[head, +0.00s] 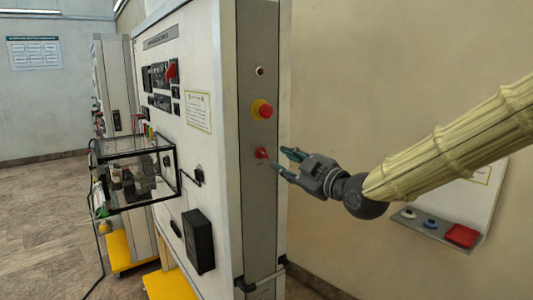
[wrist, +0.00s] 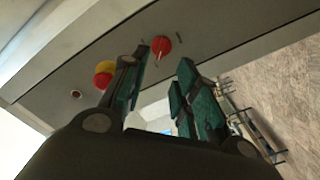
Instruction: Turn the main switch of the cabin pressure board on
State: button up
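A red rotary switch (head: 262,153) sits low on the grey narrow side face of the tall board (head: 228,190). My gripper (head: 284,161) is just to the right of this switch, with its green-tipped fingers spread and pointing toward it. In the wrist view the red switch (wrist: 161,47) lies just beyond the fingertips, nearer the left finger. My gripper (wrist: 165,72) is open and empty there, apart from the switch. I cannot read any label by the switch, so its set position is unclear.
A red emergency button on a yellow base (head: 262,109) sits above the switch, with a small round fitting (head: 260,71) higher up. A glass-sided box (head: 130,172) juts from the board's front.

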aim_at(264, 153)
jog(key=shift+p+x, duration=1.7)
jog(key=shift+x, duration=2.6)
jog(key=shift+c, duration=0.3)
grip_shut()
